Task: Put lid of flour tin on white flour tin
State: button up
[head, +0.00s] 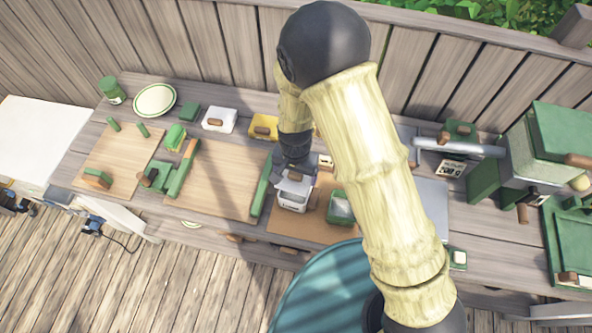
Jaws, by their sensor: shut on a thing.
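The white flour tin (292,203) stands on a brown board near the table's front edge, with dark lettering on its front. The lid of the flour tin (295,186), pale with a brown knob, is at the tin's top, below my gripper (294,174). My gripper points down and is shut on the lid, seemingly by its knob. I cannot tell whether the lid touches the rim or hovers just above it. My gripper and arm hide part of the lid and the area behind it.
A green open-topped container (341,207) stands close to the right of the tin. A white lidded box (219,121) and a yellow lidded box (263,127) stand farther back. A scale (452,167) is at right.

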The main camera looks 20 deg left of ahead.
jog(key=shift+f+b, duration=1.85)
jog(key=shift+f, duration=0.9)
jog(key=shift+f+b, duration=0.3)
jog(key=shift+f, duration=0.4)
dwell(1.1)
jog(key=o, duration=0.8)
jog(key=shift+r, duration=0.15)
notch_tip(320, 180, up, 16)
jog(key=b, duration=0.3)
jog(key=shift+w+r, duration=0.1)
jog(key=shift+r, duration=0.45)
